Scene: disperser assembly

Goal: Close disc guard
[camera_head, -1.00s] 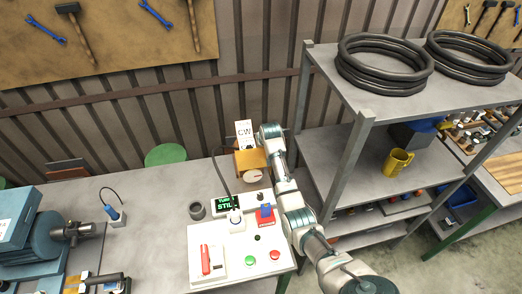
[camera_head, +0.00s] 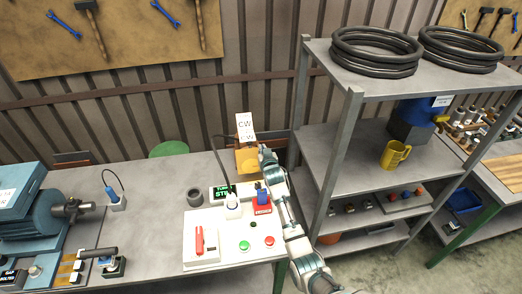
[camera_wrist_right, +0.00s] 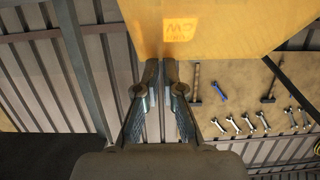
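The yellow guard (camera_head: 246,161) stands at the back of the bench in the head view, with a white "CW" sign (camera_head: 245,126) above it. It fills the top of the right wrist view as a broad yellow sheet (camera_wrist_right: 220,28), with mirrored lettering showing on it. My right gripper (camera_head: 265,154) is at the right side of the guard and partly covers it. In the wrist view its fingers (camera_wrist_right: 161,75) are close together with a thin gap. Their tips overlap the sheet's lower edge; I cannot tell whether they touch it. My left gripper is not in view.
A white control panel (camera_head: 214,255) with buttons and a red switch lies in front of the guard. A dark cup (camera_head: 194,197) stands left of it. A blue machine (camera_head: 35,222) is at far left. A metal shelf (camera_head: 345,150) stands close right of my arm.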

